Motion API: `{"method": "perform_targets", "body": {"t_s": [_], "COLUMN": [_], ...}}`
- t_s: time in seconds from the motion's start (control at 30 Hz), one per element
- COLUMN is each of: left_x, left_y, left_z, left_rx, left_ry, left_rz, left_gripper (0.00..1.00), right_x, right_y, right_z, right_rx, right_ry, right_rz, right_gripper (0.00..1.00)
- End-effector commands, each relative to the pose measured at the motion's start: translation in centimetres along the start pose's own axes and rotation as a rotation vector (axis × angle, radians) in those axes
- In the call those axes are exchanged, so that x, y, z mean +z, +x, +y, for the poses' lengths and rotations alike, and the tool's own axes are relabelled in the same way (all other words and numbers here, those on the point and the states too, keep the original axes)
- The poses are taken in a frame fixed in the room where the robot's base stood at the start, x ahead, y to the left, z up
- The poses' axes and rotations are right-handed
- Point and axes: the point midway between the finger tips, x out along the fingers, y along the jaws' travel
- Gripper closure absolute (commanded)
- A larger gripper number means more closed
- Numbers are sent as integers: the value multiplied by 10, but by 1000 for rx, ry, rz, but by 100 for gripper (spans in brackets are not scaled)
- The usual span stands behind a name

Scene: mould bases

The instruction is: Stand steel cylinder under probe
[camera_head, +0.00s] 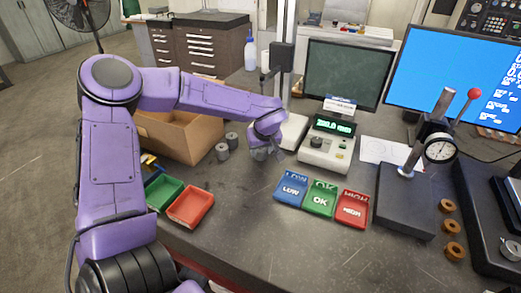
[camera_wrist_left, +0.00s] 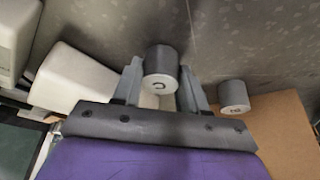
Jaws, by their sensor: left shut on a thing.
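My left gripper (camera_head: 262,148) is shut on a grey steel cylinder (camera_wrist_left: 161,66), which sits between its two fingers in the left wrist view (camera_wrist_left: 160,84). A mark shows on the cylinder's pale end face. In the head view this cylinder (camera_head: 260,154) is mostly hidden by the gripper, so its height above the bench is unclear. Two other cylinders (camera_head: 222,151) (camera_head: 232,139) stand on the bench to the left. A tall column with a black head (camera_head: 282,56) rises behind the gripper, beside a white base (camera_head: 293,131). The probe tip cannot be made out. My right gripper is out of view.
A readout box (camera_head: 327,146) with green digits stands to the right. Blue (camera_head: 290,190), green (camera_head: 320,200) and red (camera_head: 351,209) labelled trays lie in front. A dial gauge stand (camera_head: 405,213) and brown rings (camera_head: 453,251) are further right. A cardboard box (camera_head: 183,135) stands left.

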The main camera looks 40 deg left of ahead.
Motion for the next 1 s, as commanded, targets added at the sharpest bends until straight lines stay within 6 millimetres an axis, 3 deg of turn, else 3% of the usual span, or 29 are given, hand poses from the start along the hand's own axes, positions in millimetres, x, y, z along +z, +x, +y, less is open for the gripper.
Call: {"method": "perform_targets", "body": {"t_s": [0.07,0.1,0.17,0.2,0.47,0.57,0.9,1.0], "left_x": [-1,-1,-1,-1,-1,-2,-2,-2], "left_y": [0,1,1,1,0,-9,-91,-108], "left_z": [0,-1,-2,-2,-2,-1,-2,-2], "left_rx": [-1,-3,-4,-4,-3,-2,0,-2], "left_ry": [-1,-1,-3,-3,-3,-3,-3,-4], "left_rz": [0,-1,-2,-2,-1,1,3,1], "left_gripper": [100,55,35,33,33,33,33,33], "right_x": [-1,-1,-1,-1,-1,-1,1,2], "right_y": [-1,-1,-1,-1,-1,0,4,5], "right_z": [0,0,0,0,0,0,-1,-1], "right_rx": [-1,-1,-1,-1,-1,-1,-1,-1], "right_ry": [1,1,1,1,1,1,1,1], "right_rz": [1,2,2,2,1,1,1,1], "right_gripper": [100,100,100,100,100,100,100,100]}}
